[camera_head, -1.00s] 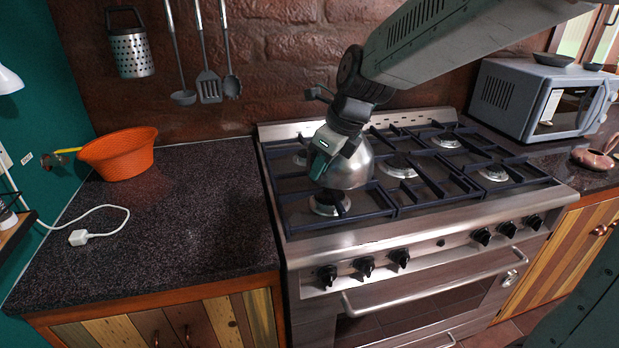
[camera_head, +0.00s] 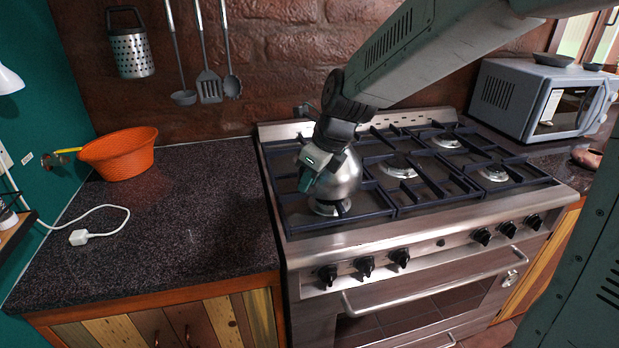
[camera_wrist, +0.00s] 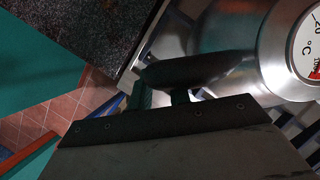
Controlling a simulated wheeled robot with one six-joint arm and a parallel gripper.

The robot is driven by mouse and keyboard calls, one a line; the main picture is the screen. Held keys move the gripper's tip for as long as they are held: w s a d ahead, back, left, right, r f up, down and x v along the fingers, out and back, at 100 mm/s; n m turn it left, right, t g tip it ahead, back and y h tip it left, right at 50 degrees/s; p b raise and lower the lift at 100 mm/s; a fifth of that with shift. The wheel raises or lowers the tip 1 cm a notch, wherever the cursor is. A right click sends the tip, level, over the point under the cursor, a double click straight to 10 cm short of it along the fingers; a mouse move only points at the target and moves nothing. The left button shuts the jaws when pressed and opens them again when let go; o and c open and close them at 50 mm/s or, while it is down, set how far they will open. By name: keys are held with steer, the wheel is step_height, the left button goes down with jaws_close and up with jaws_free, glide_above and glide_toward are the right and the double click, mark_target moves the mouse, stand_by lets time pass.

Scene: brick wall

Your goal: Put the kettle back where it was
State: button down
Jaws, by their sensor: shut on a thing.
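The kettle (camera_head: 343,180) is shiny steel with a rounded body. It is above the front left burner (camera_head: 330,208) of the stove. In the head view I cannot tell whether its base touches the grate. My gripper (camera_head: 309,179) is shut on its dark handle, at the kettle's left side. In the wrist view the kettle (camera_wrist: 270,75) is at the right, with a white temperature dial on top. The dark handle (camera_wrist: 190,70) is between it and my gripper (camera_wrist: 160,96). My gripper hides part of the kettle in the head view.
The stove (camera_head: 430,215) has several burners under dark grates; the other burners are bare. A dark counter (camera_head: 200,215) to the left holds an orange basket (camera_head: 120,155) and a white plug (camera_head: 78,237). A microwave (camera_head: 540,98) stands at the right. Utensils hang on the brick wall.

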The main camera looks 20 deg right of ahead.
steer(key=shift+f, duration=0.55)
steer(key=c, duration=1.3)
jaws_free()
steer(key=v, duration=1.3)
steer(key=shift+r, duration=0.2)
steer(key=s+d+f+n+h, duration=0.1)
steer(key=s+d+n, duration=0.1)
steer(key=s+n, duration=0.6)
steer(key=s+d+f+n+g+h, duration=0.1)
steer(key=s+d+f+n, duration=0.1)
steer(key=s+n, duration=0.6)
steer(key=s+d+f+n+g+h, duration=0.1)
steer(key=s+d+n, duration=0.3)
steer(key=s+n, duration=0.4)
steer(key=f+n, duration=0.1)
steer(key=n, duration=0.2)
steer(key=shift+s+f, duration=0.15)
steer(key=shift+s, duration=0.15)
